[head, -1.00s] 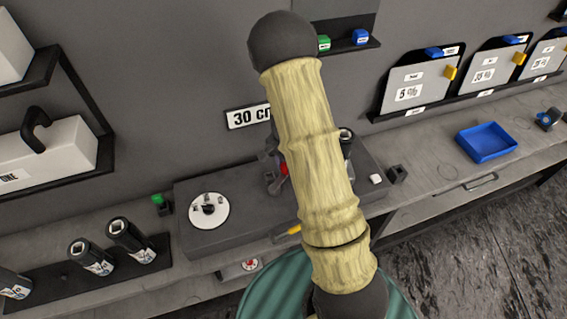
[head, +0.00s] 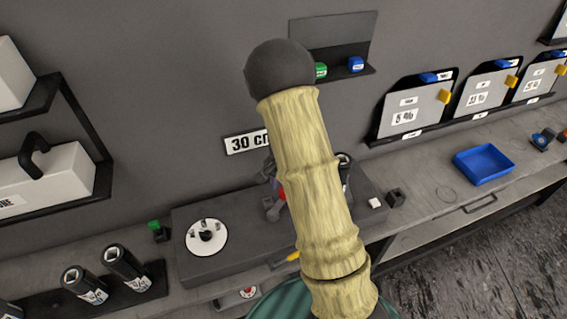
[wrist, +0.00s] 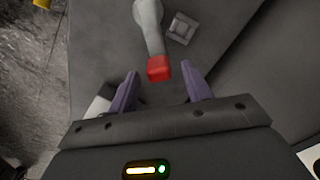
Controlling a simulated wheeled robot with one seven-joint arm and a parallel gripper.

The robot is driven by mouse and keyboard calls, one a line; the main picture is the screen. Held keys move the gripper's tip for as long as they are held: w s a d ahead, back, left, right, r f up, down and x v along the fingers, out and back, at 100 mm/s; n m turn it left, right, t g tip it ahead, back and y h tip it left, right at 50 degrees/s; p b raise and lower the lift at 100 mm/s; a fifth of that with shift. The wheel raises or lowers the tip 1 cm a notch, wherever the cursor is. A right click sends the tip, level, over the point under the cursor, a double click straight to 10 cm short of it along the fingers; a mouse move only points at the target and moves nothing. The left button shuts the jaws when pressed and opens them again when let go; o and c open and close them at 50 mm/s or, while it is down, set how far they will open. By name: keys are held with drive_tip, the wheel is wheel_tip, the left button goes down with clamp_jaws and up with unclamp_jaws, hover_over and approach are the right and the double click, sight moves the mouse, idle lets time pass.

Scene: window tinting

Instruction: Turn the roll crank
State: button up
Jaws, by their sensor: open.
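The roll crank shows in the wrist view as a grey arm (wrist: 150,30) ending in a red grip (wrist: 159,68). My gripper (wrist: 160,84) is open, with its two purple fingers apart. The red grip lies just ahead of the fingertips, roughly centred between them in the picture; I cannot tell the depth gap. In the head view a bit of the red grip (head: 281,192) shows at the left edge of my tan arm, above the dark machine box (head: 232,259). My arm hides most of the crank and gripper there.
A white disc (head: 207,237) sits on the box's left end. Black bottles (head: 124,266) stand at the lower left. A blue tray (head: 483,163) and labelled panels (head: 485,92) are at the right. A small shelf (head: 335,66) is on the wall behind my arm.

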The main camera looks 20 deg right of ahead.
wheel_tip(320, 180, up, 16)
drive_tip(key=b, duration=0.1)
drive_tip(key=shift+b, duration=0.35)
drive_tip(key=shift+s, duration=0.1)
idle(0.7)
drive_tip(key=s+a+n+t+p, duration=0.1)
drive_tip(key=s+a+n, duration=0.1)
drive_tip(key=s+n, duration=0.3)
drive_tip(key=s+a+n+t+p, duration=0.1)
drive_tip(key=s+a+n, duration=0.2)
drive_tip(key=s, duration=0.7)
drive_tip(key=shift+f+n+t, duration=0.2)
drive_tip(key=shift+n+t, duration=0.1)
drive_tip(key=shift+n, duration=0.9)
